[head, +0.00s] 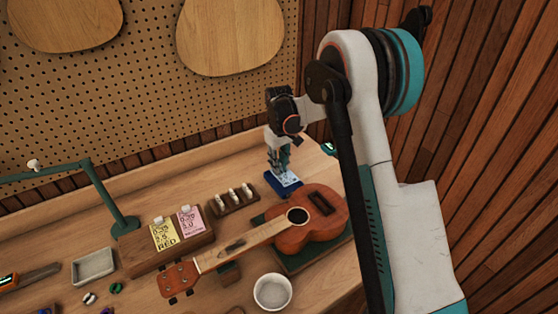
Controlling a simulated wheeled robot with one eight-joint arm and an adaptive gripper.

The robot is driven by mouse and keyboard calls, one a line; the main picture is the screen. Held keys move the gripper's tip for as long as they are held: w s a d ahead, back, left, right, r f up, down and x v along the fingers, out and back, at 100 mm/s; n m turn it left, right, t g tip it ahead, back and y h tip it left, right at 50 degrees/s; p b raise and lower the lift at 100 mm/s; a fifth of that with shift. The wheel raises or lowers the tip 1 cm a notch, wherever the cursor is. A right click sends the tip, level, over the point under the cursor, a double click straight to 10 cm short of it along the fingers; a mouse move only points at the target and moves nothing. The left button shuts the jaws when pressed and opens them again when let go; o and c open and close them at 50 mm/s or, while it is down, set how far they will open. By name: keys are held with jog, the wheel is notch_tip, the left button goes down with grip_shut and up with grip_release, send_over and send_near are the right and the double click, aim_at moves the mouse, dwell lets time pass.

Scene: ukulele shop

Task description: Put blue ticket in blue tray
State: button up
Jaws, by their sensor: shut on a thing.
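The blue ticket (287,180) is pale blue with dark print, in the head view at the back of the bench. My gripper (281,168) points down over it and is shut on it. The blue tray (283,192) is small and dark blue, directly below the ticket, its edges showing around it. The ticket overlaps the tray in this view. I cannot tell whether it touches the tray floor or hangs just above it. My gripper hides the ticket's upper edge.
A ukulele (309,222) lies on a green mat in front of the tray. A small wooden rack (233,200) with white pegs stands to the left. Further left are a wooden block (165,251) holding yellow and pink tickets, a teal lamp (108,200) and a grey tray (94,266). A white bowl (272,291) sits in front.

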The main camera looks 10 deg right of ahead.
jog(key=shift+f+b, duration=1.1)
jog(key=shift+f, duration=0.8)
jog(key=o, duration=1.1)
jog(key=shift+r, duration=0.2)
jog(key=shift+r+p, duration=1.6)
jog(key=shift+r, duration=1.75)
